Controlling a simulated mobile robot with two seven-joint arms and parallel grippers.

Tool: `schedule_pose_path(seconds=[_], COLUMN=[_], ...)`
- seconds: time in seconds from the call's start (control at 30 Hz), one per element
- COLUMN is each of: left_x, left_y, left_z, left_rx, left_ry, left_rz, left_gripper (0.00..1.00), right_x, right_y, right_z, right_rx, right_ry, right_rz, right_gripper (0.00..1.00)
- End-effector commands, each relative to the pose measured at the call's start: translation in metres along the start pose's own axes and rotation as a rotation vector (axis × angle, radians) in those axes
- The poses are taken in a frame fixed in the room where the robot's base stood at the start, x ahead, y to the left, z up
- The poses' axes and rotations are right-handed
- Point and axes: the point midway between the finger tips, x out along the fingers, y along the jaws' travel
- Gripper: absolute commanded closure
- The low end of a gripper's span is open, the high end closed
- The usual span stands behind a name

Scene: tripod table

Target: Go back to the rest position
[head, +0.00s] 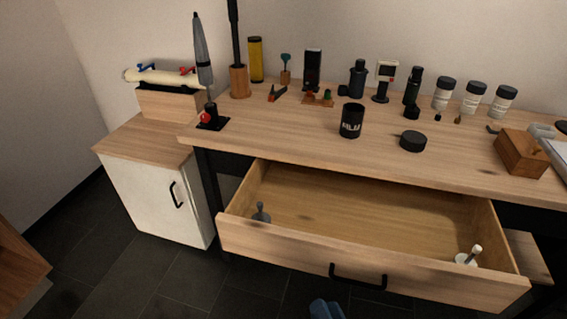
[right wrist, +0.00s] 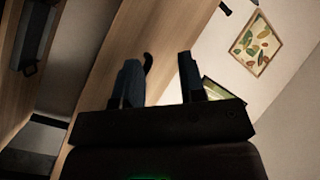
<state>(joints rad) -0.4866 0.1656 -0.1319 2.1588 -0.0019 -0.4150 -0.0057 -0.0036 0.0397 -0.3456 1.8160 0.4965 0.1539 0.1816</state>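My right gripper (head: 325,308) shows only as blue-grey fingertips at the bottom edge of the head view, in front of the open drawer (head: 300,257). In the right wrist view its two fingers (right wrist: 160,85) stand apart with nothing between them, so it is open and empty. My left gripper is in neither view. The drawer is pulled out from under the wooden workbench (head: 290,135). It holds a small grey piece with a knob (head: 261,213) at the left and a white piece with a peg (head: 468,257) at the right.
A black mug (head: 351,120), a black round puck (head: 413,141) and a wooden box (head: 521,153) stand on the bench. Bottles and tools line its back. A white cabinet (head: 150,200) stands at the left. Dark floor is clear before it.

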Motion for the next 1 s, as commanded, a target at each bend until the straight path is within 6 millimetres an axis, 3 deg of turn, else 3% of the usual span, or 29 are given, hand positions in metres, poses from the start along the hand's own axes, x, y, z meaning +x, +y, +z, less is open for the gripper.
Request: schedule_pose_path(seconds=[0.03, 0.17, 0.3, 0.5, 0.6, 0.8, 1.0], left_x=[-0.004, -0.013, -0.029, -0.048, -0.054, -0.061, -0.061], left_y=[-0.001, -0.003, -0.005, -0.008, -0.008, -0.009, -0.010], left_z=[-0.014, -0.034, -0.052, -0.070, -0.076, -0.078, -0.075], left_rx=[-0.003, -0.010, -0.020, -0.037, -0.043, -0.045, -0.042], left_ry=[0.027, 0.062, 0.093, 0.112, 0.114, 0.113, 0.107], left_rz=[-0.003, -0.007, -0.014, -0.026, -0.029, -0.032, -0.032], left_gripper=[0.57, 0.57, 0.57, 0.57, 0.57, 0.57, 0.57], right_x=[-0.006, -0.039, -0.093, -0.168, -0.195, -0.220, -0.222], right_y=[-0.004, 0.011, 0.034, 0.053, 0.057, 0.061, 0.062], right_z=[-0.015, -0.039, -0.077, -0.123, -0.129, -0.126, -0.124], right_rx=[-0.101, -0.381, -0.633, -0.775, -0.775, -0.766, -0.764], right_ry=[-0.039, -0.187, -0.329, -0.409, -0.430, -0.462, -0.466], right_rz=[0.007, 0.089, 0.226, 0.377, 0.412, 0.439, 0.441], right_gripper=[0.63, 0.63, 0.63, 0.63, 0.63, 0.63, 0.63])
